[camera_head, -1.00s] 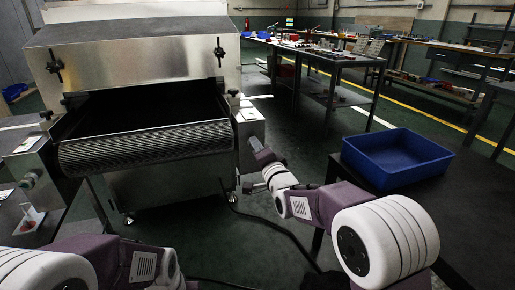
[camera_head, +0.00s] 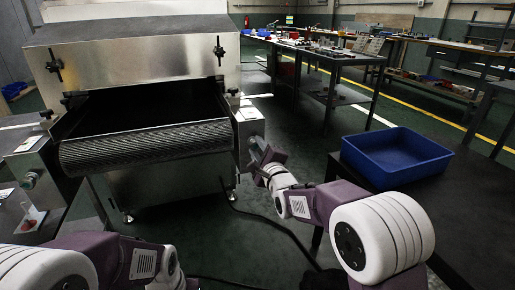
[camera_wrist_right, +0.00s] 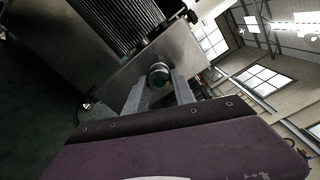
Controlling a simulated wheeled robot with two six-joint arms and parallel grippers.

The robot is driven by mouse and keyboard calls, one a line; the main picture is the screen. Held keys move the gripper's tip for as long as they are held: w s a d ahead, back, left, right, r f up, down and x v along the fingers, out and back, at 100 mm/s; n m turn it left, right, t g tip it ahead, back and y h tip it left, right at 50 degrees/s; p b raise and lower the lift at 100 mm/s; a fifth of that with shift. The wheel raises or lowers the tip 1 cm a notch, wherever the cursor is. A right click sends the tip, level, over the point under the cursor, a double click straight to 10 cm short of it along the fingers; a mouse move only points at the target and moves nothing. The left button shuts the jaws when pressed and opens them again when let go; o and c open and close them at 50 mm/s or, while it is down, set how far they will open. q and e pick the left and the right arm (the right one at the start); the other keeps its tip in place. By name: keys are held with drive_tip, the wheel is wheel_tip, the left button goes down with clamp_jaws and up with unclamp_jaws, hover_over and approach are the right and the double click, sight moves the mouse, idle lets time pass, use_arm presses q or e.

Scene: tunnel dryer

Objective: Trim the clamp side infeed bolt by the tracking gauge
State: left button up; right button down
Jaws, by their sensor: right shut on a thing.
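The dryer's mesh belt (camera_head: 145,147) runs out over a roller at the infeed mouth. My right gripper (camera_head: 256,143) is at the side plate right of the belt. In the right wrist view its two fingers (camera_wrist_right: 160,92) are shut on a round bolt head (camera_wrist_right: 159,70) that sticks out of the metal plate. In the head view the gripper hides this bolt. A similar bolt with a greenish end (camera_head: 30,180) sits on the left side plate. I cannot make out the tracking gauge for certain. My left gripper is out of view; only my left arm shows.
A blue bin (camera_head: 396,160) stands on a dark table (camera_head: 458,205) at the right. A small clear stand with a red part (camera_head: 30,220) is on the left surface. A dark cable (camera_head: 270,222) lies on the floor below my right arm.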

drive_tip(key=shift+f+m, duration=0.15)
drive_tip(key=shift+m, duration=0.55)
drive_tip(key=c, duration=1.1)
unclamp_jaws()
drive_tip(key=shift+s, duration=0.1)
drive_tip(key=shift+s+d+r+p, duration=0.15)
drive_tip(key=shift+s+r+p, duration=0.05)
drive_tip(key=shift+s+p, duration=0.15)
drive_tip(key=p+v, duration=0.1)
drive_tip(key=v, duration=0.7)
drive_tip(key=shift+s+f+p, duration=0.1)
drive_tip(key=shift+p, duration=0.2)
